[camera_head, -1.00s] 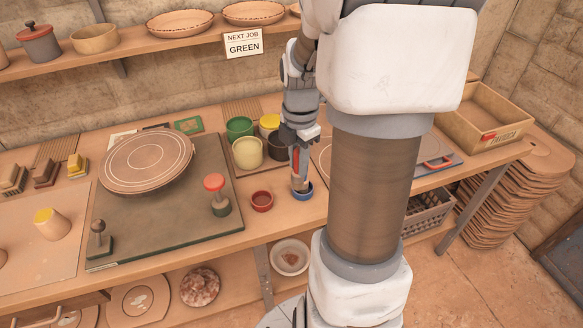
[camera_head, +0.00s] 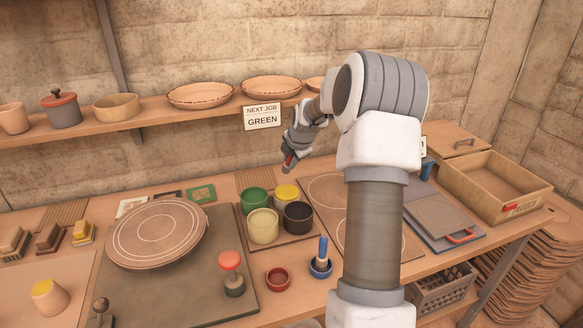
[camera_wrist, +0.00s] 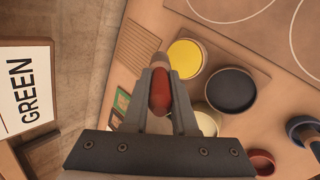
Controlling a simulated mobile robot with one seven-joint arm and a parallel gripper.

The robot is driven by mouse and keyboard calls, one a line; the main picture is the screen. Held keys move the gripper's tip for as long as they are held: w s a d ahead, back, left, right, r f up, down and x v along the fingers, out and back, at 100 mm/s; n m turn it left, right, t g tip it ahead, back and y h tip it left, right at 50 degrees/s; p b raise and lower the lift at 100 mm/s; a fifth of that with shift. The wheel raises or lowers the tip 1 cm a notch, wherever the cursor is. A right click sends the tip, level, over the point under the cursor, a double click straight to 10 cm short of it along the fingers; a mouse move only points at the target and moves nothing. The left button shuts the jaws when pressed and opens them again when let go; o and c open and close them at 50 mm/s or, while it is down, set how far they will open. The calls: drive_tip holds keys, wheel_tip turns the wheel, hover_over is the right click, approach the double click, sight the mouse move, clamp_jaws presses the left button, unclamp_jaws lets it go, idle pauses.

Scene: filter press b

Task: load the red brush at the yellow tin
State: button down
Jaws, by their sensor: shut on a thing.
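My gripper (camera_head: 287,166) is raised above the back of the bench and shut on the red brush, whose red end shows in the head view (camera_head: 289,159). In the wrist view the red brush (camera_wrist: 160,96) lies between the two fingers, with a paler tip beyond them. The yellow tin (camera_head: 286,193) stands at the back right of a group of tins. In the wrist view the yellow tin (camera_wrist: 186,58) is open, full of yellow, and just right of the brush. The brush is apart from it.
Beside it stand a green tin (camera_head: 254,202), a cream tin (camera_head: 263,226) and a dark tin (camera_head: 297,217). A blue brush (camera_head: 323,250) stands upright in a blue cup. A red cup (camera_head: 277,279) is left of it. The sign (camera_head: 262,115) reading "NEXT JOB GREEN" hangs from the shelf.

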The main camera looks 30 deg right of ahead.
drive_tip(key=shift+f+b, duration=1.65)
drive_tip(key=shift+f, duration=1.25)
drive_tip(key=shift+s+f+b, duration=0.1)
drive_tip(key=shift+f+b, duration=0.45)
drive_tip(key=shift+f, duration=0.1)
drive_tip(key=shift+r, duration=0.1)
drive_tip(key=shift+r+p, duration=2.15)
drive_tip(key=shift+r, duration=1.35)
